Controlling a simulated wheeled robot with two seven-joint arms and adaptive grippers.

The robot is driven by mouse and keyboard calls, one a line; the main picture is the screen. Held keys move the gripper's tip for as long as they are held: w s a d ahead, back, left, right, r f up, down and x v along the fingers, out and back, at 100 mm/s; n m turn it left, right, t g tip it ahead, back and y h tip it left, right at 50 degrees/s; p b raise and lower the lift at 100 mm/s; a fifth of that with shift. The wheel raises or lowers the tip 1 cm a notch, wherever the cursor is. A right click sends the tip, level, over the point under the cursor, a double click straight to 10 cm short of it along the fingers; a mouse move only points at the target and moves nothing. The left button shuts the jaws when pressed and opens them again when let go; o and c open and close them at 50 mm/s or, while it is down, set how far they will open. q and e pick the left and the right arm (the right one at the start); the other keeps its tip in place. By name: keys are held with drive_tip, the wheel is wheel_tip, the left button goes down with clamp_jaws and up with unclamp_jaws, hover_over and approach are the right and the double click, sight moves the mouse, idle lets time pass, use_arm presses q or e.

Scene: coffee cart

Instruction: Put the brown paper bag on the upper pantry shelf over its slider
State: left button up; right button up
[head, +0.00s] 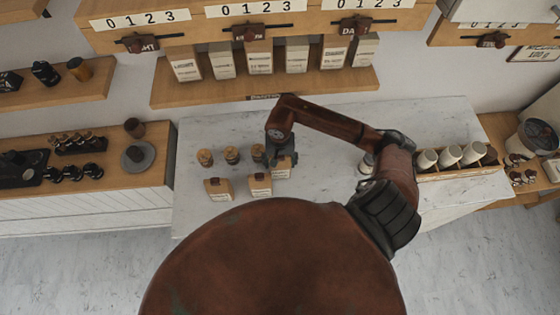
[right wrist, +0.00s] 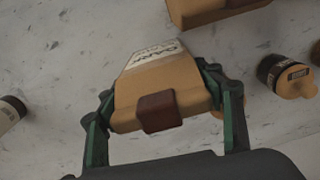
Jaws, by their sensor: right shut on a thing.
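A brown paper bag (right wrist: 158,88) with a white label reading "DARK" and a dark red-brown clip or tab is between the two green fingers of my right gripper (right wrist: 165,108) in the right wrist view. In the head view my right gripper (head: 284,163) is shut on this bag (head: 281,173), low over the marble counter. The upper pantry shelf (head: 210,27) runs along the top with number scales "0 1 2 3". Three sliders hang along its front; the right one (head: 355,27) has a label starting "DA". Its top surface is mostly out of view. My left gripper is not in view.
Two other brown bags (head: 218,188) (head: 260,186) and several small jars (head: 231,155) stand on the marble counter (head: 330,120) near the held bag. A lower shelf (head: 265,88) holds a row of bags. A wooden rack of white cups (head: 450,157) stands right.

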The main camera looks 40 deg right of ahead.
drive_tip(key=shift+f, duration=0.1)
drive_tip(key=shift+f+b, duration=0.2)
drive_tip(key=shift+b, duration=0.1)
drive_tip(key=o, duration=1.4)
drive_tip(key=shift+r, duration=0.1)
drive_tip(key=shift+r, duration=0.1)
